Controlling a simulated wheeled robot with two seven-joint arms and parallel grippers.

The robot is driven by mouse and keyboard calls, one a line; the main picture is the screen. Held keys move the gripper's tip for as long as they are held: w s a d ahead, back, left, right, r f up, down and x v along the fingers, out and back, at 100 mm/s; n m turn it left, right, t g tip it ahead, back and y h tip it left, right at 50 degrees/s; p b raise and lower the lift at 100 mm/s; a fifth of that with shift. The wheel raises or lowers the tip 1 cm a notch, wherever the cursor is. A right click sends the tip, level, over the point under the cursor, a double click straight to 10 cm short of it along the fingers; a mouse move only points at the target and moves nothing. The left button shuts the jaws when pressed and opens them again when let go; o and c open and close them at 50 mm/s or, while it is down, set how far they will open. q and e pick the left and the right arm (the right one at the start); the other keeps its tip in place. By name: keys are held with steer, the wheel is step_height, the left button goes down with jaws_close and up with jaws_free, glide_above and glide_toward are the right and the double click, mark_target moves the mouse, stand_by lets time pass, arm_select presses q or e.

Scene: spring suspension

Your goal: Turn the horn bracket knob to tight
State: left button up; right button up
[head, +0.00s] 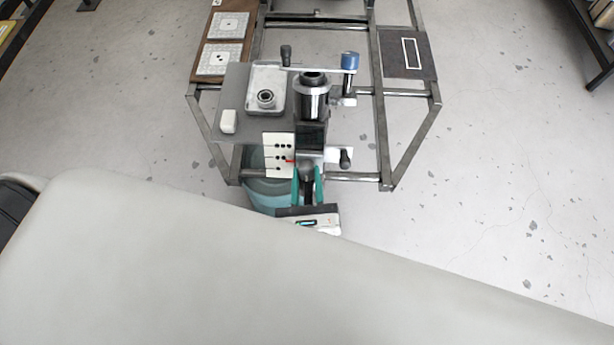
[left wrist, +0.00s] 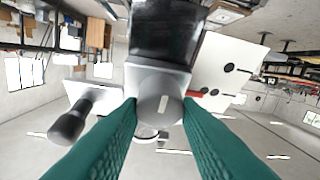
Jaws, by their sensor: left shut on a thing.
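The horn bracket knob (left wrist: 158,98) is a grey round knob with a pale line on its face, below a dark block in the left wrist view. It also shows in the head view (head: 308,168). The two green fingers of my left gripper (head: 308,186) are on either side of the knob and shut on it. A white plate with black dots and a red pointer (left wrist: 212,80) is beside the knob; it also shows in the head view (head: 279,156). My right gripper is not seen.
A black cylinder (head: 314,95) stands above the knob on a metal frame (head: 383,130). A black-handled lever (head: 345,158) is to the right. A blue-topped knob (head: 350,62) is farther back. A teal bucket (head: 265,195) is at lower left. My own large pale body part covers the foreground.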

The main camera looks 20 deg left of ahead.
arm_select(q)
steer(key=shift+m, duration=0.3)
steer(key=shift+a+r+m+h+p, duration=0.1)
steer(key=shift+m+h+p, duration=0.35)
steer(key=shift+m, duration=0.55)
steer(key=m+h+p, duration=0.1)
steer(key=m, duration=0.1)
steer(key=m+h+p, duration=0.2)
steer(key=m, duration=0.1)
steer(key=shift+r+m+t, duration=0.15)
steer(key=shift+m+t, duration=0.15)
steer(key=m+g+h+p, duration=0.1)
steer(key=m+p, duration=0.3)
steer(key=p, duration=0.1)
steer(key=m+g+h+p, duration=0.1)
steer(key=m+p, duration=0.3)
steer(key=m, duration=0.1)
steer(key=m+g+h+p, duration=0.1)
steer(key=m+h+p, duration=0.1)
steer(key=m+p, duration=0.2)
steer(key=shift+a+r+p, duration=0.2)
steer(key=shift+r+p, duration=0.05)
steer(key=shift+p, duration=0.55)
steer(key=shift+f+m+g+h+p, duration=0.25)
steer(key=shift+m+g+p, duration=0.15)
steer(key=shift+m+p, duration=0.95)
